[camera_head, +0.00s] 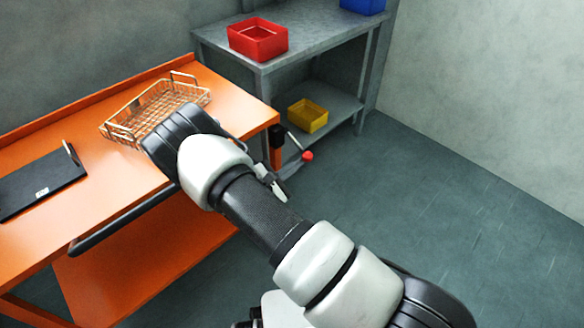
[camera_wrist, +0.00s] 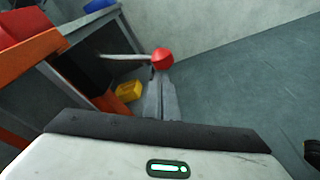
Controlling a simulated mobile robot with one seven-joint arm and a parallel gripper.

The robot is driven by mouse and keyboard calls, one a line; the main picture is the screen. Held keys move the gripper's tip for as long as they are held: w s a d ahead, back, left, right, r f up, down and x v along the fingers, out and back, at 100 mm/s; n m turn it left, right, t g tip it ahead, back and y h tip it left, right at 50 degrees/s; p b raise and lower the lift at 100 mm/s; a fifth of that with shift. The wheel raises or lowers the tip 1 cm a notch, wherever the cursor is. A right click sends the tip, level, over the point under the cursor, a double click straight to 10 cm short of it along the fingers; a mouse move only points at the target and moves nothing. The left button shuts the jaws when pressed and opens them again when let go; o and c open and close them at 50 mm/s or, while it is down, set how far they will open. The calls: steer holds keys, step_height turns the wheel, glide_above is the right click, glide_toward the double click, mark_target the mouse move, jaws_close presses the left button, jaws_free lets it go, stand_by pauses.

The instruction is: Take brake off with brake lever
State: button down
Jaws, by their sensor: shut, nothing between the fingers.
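The brake lever is a thin grey rod with a red knob (camera_head: 307,156) at its end, by the right corner of the orange cart (camera_head: 110,215). In the wrist view the red knob (camera_wrist: 162,58) is just beyond my fingertips, with the rod running left from it to a dark block. My gripper (camera_head: 279,191) is shut and empty, a little below and left of the knob in the head view. Its fingers also show in the wrist view (camera_wrist: 161,98). I cannot tell whether they touch the knob. My arm hides part of the cart's edge.
A wire basket (camera_head: 150,110) and a black flat case (camera_head: 40,183) lie on the cart. A grey shelf (camera_head: 315,30) behind holds a red bin (camera_head: 258,40), a blue bin (camera_head: 362,5) and a yellow bin (camera_head: 308,115). The floor at right is clear.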

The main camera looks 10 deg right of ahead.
steer(key=shift+r, duration=0.15)
steer(key=r+n+p, duration=0.1)
steer(key=s+r+n+p, duration=0.1)
steer(key=d+r+n+g+p, duration=0.1)
steer(key=r, duration=0.1)
steer(key=shift+s+n+h, duration=0.25)
steer(key=shift+n+h, duration=0.05)
step_height(320, 180, up, 6)
steer(key=p, duration=0.3)
glide_above(308, 155)
steer(key=s+a, duration=0.2)
steer(key=a, duration=0.1)
steer(key=shift+a+f, duration=0.1)
steer(key=shift+a, duration=0.1)
step_height(308, 155, up, 10)
steer(key=p, duration=0.1)
stand_by(0.6)
stand_by(0.4)
